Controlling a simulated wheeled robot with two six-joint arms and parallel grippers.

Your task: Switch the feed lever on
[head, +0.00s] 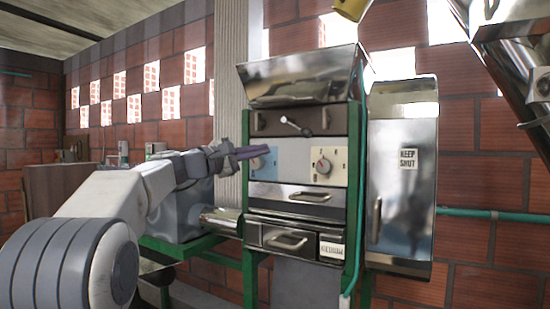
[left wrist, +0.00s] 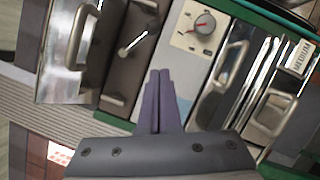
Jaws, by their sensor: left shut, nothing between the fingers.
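The feed lever (head: 294,125) is a small metal rod with a rounded end on the dark plate below the steel hopper. It slants up to the left in the head view. It also shows in the left wrist view (left wrist: 132,43), left of my fingertips. My left gripper (head: 264,151) is shut and empty, with its dark purple fingers pointing right in front of the blue dial panel, below and left of the lever. The closed fingers also show in the left wrist view (left wrist: 160,75), apart from the lever. My right gripper is not in view.
A dial (head: 323,166) with a red mark sits on a cream panel right of my fingers. The steel hopper (head: 300,77) overhangs the lever. Drawers with handles (head: 289,241) lie below. A steel cabinet (head: 402,180) marked "KEEP SHUT" stands at the right.

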